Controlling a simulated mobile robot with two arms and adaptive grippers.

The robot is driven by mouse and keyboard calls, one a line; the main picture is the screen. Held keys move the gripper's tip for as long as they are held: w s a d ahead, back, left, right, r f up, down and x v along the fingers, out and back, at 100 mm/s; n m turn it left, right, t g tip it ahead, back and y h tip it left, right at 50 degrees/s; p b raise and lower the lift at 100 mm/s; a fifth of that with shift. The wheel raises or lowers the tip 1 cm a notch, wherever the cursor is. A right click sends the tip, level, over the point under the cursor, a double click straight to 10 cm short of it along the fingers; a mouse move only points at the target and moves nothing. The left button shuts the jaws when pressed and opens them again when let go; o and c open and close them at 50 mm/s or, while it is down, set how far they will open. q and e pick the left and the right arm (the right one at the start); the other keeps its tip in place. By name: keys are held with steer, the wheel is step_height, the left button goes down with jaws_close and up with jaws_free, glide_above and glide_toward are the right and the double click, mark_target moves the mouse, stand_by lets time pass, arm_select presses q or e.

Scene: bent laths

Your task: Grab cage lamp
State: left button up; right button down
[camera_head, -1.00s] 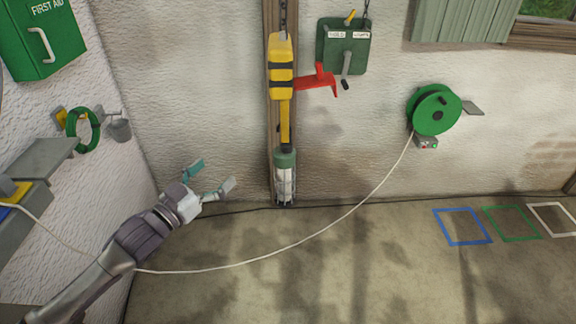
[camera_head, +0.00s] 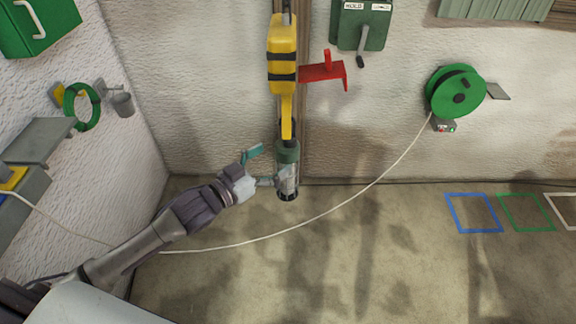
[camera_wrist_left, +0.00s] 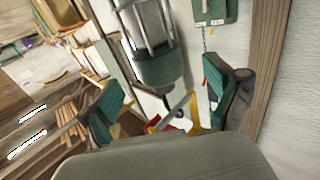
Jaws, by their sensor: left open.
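The cage lamp (camera_head: 288,184) has a green collar and a clear caged body. It hangs upright below a yellow handle-shaped part, in front of the wall post. My left gripper (camera_head: 266,166) is open at the lamp's left side, with one finger overlapping the lamp in the head view. My right gripper is not in view.
A yellow hoist-like body (camera_head: 283,60) hangs above the lamp, with a red bracket (camera_head: 322,72) to its right. A white cord runs from the green reel (camera_head: 456,92) across below the lamp. The floor (camera_head: 370,260) to the right is mostly clear.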

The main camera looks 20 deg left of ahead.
mark_target(278, 158)
arm_select(q)
steer(key=shift+w+d+r+p, duration=0.15)
steer(key=shift+w+d+p, duration=0.3)
steer(key=shift+w+p, duration=0.15)
steer(key=x, duration=0.1)
steer(key=p+x, duration=0.1)
steer(key=x, duration=0.1)
steer(key=shift+w+f, duration=0.25)
steer(key=shift+f, duration=0.15)
steer(key=shift+w+d, duration=0.1)
steer(key=shift+d, duration=0.05)
steer(key=shift+c, duration=1.1)
jaws_close()
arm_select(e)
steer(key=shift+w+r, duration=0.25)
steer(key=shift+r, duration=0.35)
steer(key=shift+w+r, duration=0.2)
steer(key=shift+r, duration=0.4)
